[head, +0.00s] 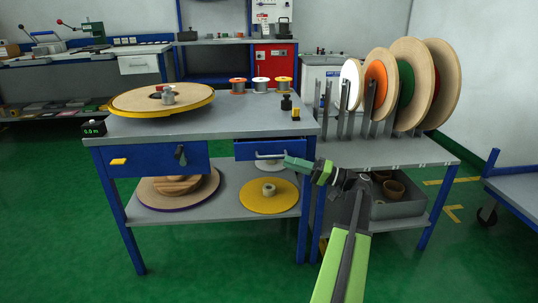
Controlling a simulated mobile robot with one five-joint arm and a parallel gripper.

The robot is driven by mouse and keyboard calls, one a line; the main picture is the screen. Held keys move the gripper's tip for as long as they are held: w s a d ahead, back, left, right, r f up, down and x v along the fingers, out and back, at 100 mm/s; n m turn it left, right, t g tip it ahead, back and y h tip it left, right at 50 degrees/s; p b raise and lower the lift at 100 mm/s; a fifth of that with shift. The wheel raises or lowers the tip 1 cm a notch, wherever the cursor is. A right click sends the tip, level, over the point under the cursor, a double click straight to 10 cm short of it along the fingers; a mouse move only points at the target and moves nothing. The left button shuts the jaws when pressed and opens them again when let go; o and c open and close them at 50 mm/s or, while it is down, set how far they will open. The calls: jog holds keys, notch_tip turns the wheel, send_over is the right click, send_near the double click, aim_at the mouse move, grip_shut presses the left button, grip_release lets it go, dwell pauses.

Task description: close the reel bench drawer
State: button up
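The reel bench (235,125) has a grey top and blue frame. Its drawer (285,147) has a blue front under the right part of the top, with a pale bar handle (266,156). How far the drawer stands out is hard to tell from this angle. My gripper (288,161) has green fingers and comes in from the right. Its tips are at the right end of the handle in the picture. I cannot tell whether they touch it or whether the fingers are apart. The fingers and wrist hide part of the drawer's lower right area.
A blue panel (140,164) with a yellow tag is at the bench's left. A large yellow-rimmed reel (130,99) and small spools lie on top. More reels (270,208) lie on the lower shelf. A reel rack (390,150) stands right. Green floor in front is clear.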

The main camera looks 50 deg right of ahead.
aim_at(270, 156)
jog(key=p+x, duration=0.1)
jog(key=x, duration=0.7)
jog(key=shift+s, duration=0.1)
jog(key=shift+c, duration=0.5)
grip_shut()
dwell(0.5)
